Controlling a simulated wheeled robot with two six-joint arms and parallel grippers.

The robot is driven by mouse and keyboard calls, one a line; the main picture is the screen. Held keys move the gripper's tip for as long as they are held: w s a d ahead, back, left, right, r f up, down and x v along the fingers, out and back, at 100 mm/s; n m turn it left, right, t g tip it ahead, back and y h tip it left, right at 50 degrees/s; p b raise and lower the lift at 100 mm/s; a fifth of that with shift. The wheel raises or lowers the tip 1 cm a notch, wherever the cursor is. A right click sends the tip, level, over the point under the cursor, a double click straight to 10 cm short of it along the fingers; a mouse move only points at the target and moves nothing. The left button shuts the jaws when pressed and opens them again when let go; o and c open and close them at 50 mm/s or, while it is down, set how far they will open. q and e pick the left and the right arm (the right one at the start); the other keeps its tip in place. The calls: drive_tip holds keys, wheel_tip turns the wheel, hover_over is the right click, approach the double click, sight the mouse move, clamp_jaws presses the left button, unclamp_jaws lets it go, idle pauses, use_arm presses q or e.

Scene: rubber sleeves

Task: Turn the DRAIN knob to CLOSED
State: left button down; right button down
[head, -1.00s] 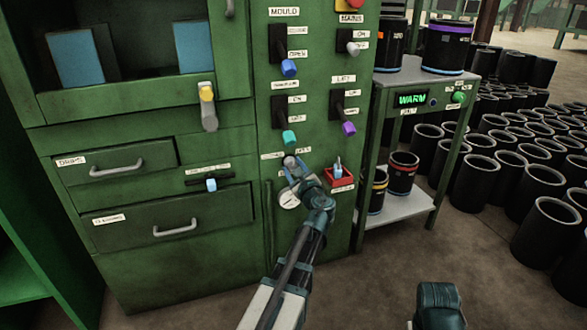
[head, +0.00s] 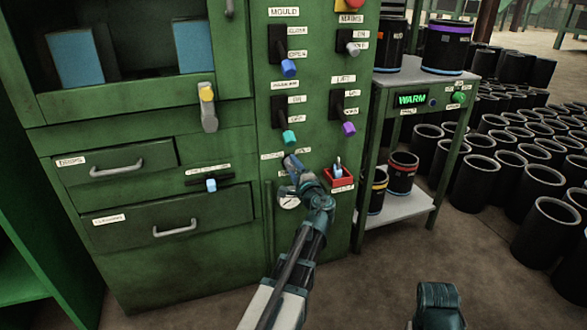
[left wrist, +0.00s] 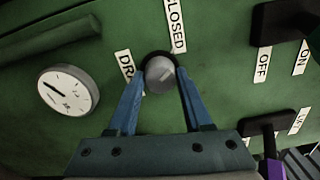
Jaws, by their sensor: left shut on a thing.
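The DRAIN knob (left wrist: 160,75) is a round grey knob with a dark collar on the green cabinet front. In the head view it is mostly hidden behind my left gripper (head: 291,168). In the left wrist view the two blue fingers of the left gripper (left wrist: 160,90) are on either side of the knob, shut on it. A partly covered label starting "DR" (left wrist: 126,67) is left of the knob. A "CLOSED" label (left wrist: 175,25) is above it. A faint light line shows on the knob face; its exact setting is hard to read.
A round white gauge (left wrist: 68,90) sits close by the knob. A red holder (head: 340,180) is right of my left gripper. Levers with teal (head: 289,137) and purple (head: 349,128) tips are above. A side table (head: 408,205) with sleeves stands at right.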

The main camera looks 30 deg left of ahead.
use_arm(q)
drive_tip(key=shift+n, duration=1)
drive_tip(key=shift+c, duration=1.6)
unclamp_jaws()
drive_tip(key=v, duration=1.3)
drive_tip(key=shift+s+d, duration=0.3)
